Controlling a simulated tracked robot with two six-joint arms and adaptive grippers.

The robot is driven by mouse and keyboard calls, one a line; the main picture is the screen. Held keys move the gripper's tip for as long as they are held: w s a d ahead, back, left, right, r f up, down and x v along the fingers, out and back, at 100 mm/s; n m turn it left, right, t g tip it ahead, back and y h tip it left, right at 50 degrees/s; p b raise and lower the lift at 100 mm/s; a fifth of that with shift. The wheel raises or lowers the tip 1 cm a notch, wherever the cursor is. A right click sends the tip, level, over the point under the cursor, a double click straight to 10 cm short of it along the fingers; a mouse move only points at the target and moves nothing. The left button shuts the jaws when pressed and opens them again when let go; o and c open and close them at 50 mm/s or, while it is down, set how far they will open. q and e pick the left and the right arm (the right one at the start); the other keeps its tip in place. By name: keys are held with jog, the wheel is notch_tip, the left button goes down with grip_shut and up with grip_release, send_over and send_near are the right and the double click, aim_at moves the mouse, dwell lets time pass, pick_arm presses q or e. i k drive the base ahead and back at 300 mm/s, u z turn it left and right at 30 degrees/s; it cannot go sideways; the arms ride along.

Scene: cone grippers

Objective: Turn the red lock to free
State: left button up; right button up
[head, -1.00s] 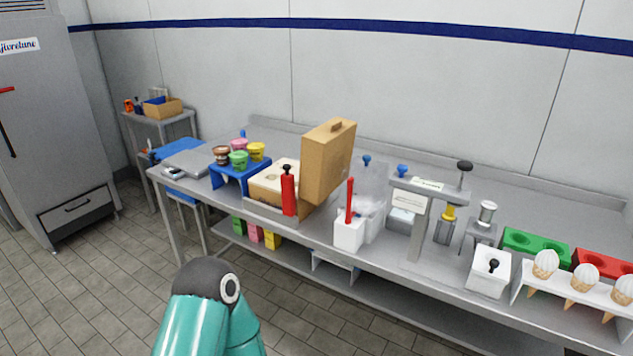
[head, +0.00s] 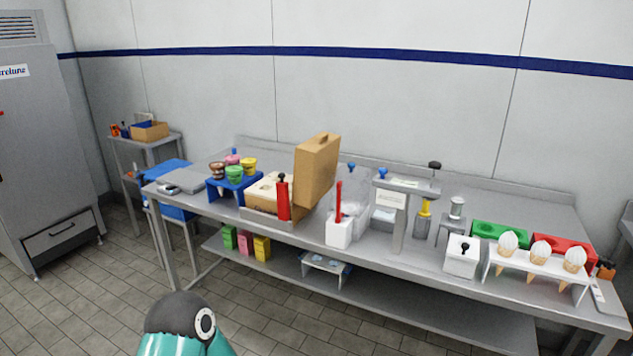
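I cannot tell for sure which part is the red lock. A red cylinder with a black knob (head: 284,199) stands upright at the front of the steel table, against the wooden box (head: 262,194). A thin upright red bar (head: 338,202) rises from a white block (head: 338,231) to its right. A small red piece (head: 1,113) shows at the left picture edge on the grey cabinet (head: 38,150), mostly cut off. Neither of my grippers is in view. Only a dark and teal joint of my own arm shows at the bottom, well in front of the table.
The long steel table (head: 420,270) has a lower shelf with several coloured boxes. A tall brown case (head: 316,170) stands behind the red cylinder. Coloured tubs, a press, green and red trays and a cone rack (head: 530,270) crowd the top. The tiled floor (head: 90,300) at the left is clear.

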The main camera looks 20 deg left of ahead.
aim_at(339, 215)
jog(key=z, duration=0.15)
jog(key=i, duration=0.9)
jog(key=u, duration=0.05)
